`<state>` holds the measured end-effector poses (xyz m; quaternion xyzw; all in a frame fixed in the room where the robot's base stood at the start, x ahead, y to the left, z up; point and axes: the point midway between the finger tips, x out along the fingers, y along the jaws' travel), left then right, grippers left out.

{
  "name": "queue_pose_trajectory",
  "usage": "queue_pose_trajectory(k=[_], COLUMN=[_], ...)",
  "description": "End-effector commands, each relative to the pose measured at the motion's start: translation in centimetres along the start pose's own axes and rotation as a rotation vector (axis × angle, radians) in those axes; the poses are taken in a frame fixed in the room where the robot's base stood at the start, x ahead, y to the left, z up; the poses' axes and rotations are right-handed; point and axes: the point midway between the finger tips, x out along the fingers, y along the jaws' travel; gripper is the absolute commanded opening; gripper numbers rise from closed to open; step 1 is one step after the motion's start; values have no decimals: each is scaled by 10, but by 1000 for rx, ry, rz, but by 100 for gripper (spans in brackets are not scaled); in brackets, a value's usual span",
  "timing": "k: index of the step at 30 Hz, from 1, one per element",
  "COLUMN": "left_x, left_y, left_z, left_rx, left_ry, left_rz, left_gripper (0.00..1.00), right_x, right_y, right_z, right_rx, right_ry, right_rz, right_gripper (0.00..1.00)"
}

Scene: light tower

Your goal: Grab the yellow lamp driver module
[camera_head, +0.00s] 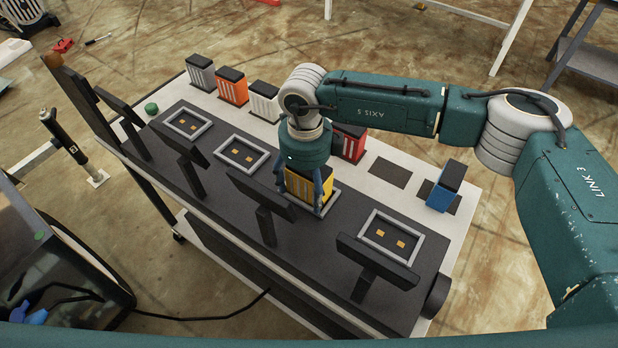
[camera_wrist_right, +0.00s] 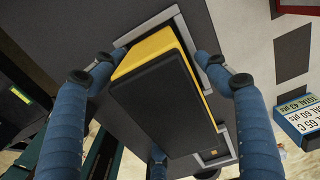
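The yellow lamp driver module (camera_head: 301,190) with a black top stands upright at a grey-framed slot of the dark panel. My right gripper (camera_head: 306,188) is over it from above, with blue fingers on either side. In the right wrist view the module's black top (camera_wrist_right: 163,95) and yellow side (camera_wrist_right: 155,52) lie between the fingers of the gripper (camera_wrist_right: 163,60). The fingertips are close to the module's sides; whether they press on it is not clear. The gripper partly hides the module in the head view. My left gripper is not in view.
Grey (camera_head: 200,76), orange (camera_head: 233,88), white (camera_head: 264,103) and red (camera_head: 349,145) modules line the back of the table. A blue module (camera_head: 440,190) stands at right. Empty framed slots (camera_head: 242,153) flank the yellow module. Dark upright plates (camera_head: 262,192) stand along the front.

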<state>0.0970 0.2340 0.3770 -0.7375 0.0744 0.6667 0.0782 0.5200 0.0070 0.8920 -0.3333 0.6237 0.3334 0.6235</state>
Motion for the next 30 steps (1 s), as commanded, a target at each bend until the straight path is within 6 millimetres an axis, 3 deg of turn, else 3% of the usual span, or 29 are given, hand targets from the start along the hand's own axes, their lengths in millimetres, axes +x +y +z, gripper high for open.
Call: queue_pose_trajectory(k=[1,9,22,26,30], left_x=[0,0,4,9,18], left_y=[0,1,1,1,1], left_z=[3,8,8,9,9], left_rx=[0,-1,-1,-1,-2], left_ry=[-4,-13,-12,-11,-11], left_rz=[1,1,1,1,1], left_gripper=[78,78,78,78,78], right_x=[0,-2,-14,-32,-63], right_y=[0,0,-1,-1,-1], right_z=[0,1,1,1,1], right_rx=[0,0,0,0,-1], right_ry=[0,-2,-3,-5,-6], right_rz=[0,-1,-1,-3,-4], right_gripper=[58,5,5,5,5])
